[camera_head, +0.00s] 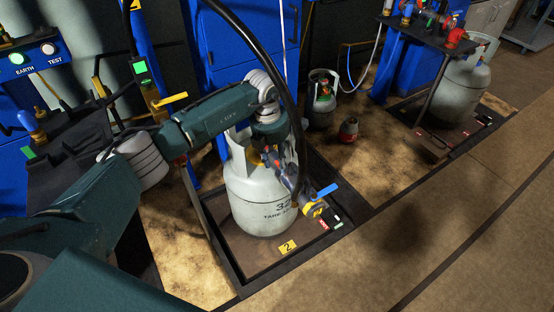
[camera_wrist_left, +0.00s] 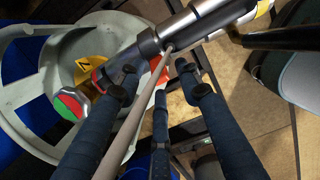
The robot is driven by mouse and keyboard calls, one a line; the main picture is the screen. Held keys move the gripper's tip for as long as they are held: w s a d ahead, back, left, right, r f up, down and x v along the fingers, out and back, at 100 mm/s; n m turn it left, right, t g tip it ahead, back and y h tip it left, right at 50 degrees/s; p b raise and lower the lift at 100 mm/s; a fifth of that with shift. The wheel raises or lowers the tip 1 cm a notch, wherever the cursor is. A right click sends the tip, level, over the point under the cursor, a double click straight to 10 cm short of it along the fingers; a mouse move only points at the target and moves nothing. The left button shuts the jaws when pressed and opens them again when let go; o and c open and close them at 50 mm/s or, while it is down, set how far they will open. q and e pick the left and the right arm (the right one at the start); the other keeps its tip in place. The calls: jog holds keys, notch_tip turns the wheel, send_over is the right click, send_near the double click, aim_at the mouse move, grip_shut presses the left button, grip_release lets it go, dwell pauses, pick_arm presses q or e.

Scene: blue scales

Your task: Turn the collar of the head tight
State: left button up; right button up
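A pale gas cylinder (camera_head: 262,205) stands upright on the black-framed scale (camera_head: 225,260). The filling head (camera_head: 291,182), with a blue lever and a yellow end, hangs tilted at the cylinder's upper right side. In the left wrist view the head (camera_wrist_left: 205,22) is a grey metal tube with dark bands. My left gripper (camera_head: 274,157) is beside the head, over the cylinder's top. In the left wrist view its fingers (camera_wrist_left: 157,72) are spread apart, with tips close to the tube. I cannot tell whether they touch it. The collar is not clearly distinguishable. My right gripper is not in view.
A black hose (camera_head: 291,75) arcs down past my left wrist. The cylinder's open shroud (camera_wrist_left: 28,75) surrounds a red and green hexagonal part (camera_wrist_left: 68,105). The floor in front is clear.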

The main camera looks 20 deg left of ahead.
pick_arm(q)
notch_tip(320, 180, up, 12)
jog(key=s+a, duration=0.1)
jog(key=shift+s, duration=0.15)
dwell(0.3)
